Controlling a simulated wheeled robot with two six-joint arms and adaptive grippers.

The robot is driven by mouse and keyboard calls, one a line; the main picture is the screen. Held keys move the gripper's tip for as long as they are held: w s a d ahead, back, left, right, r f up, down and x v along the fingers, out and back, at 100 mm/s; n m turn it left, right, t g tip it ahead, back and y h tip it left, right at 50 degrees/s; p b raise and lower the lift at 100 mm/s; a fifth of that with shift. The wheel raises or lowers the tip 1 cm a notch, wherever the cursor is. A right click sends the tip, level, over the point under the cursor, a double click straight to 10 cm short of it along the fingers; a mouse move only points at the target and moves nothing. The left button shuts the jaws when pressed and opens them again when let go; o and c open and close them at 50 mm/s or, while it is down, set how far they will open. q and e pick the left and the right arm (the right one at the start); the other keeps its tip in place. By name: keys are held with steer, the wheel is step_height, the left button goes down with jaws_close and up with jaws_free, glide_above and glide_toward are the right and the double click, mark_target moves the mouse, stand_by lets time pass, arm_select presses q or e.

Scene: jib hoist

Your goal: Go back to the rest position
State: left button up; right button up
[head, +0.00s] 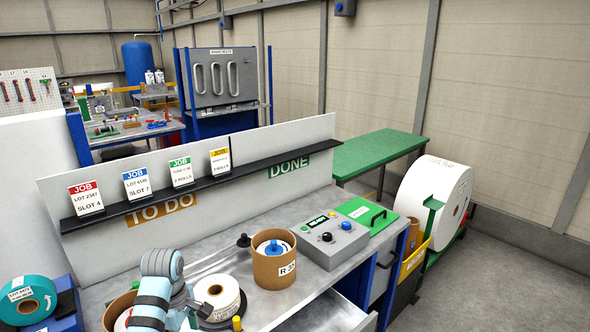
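One of my arms, light blue-grey, rises from the bottom edge left of the middle and covers part of the bench (265,308). It seems to be my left arm. No gripper fingers show clearly on it. My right arm and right gripper are out of view. Behind and beside the arm stands a white roll with a brown core (217,296). To its right a brown cardboard tub (273,272) marked with an R label holds a blue-hubbed roll. Another tub (112,310) is partly hidden behind the arm at left.
A teal roll (22,300) sits at far left. A grey control box (328,240) and green plate (366,215) are at right. A job-card shelf (240,164) runs behind. An open drawer (330,312) juts out in front. A big white roll (436,200) stands at right.

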arm_select(q)
steer(key=s+f+m+t, duration=0.1)
steer(key=s+f+m, duration=0.7)
steer(key=s+f, duration=0.35)
steer(key=s+r+m+t, duration=0.25)
steer(key=s+m, duration=0.65)
steer(key=s, duration=0.9)
step_height(320, 180, down, 21)
steer(key=a+g+b, duration=0.1)
steer(key=g+b, duration=0.1)
steer(key=b, duration=0.1)
steer(key=s+a+f+b, duration=0.1)
steer(key=s+f+b, duration=0.1)
steer(key=s+f, duration=1.3)
steer(key=shift+s+f+n+g+y+b, duration=0.15)
steer(key=shift+f+n+g+y+b, duration=0.2)
steer(key=shift+f, duration=0.35)
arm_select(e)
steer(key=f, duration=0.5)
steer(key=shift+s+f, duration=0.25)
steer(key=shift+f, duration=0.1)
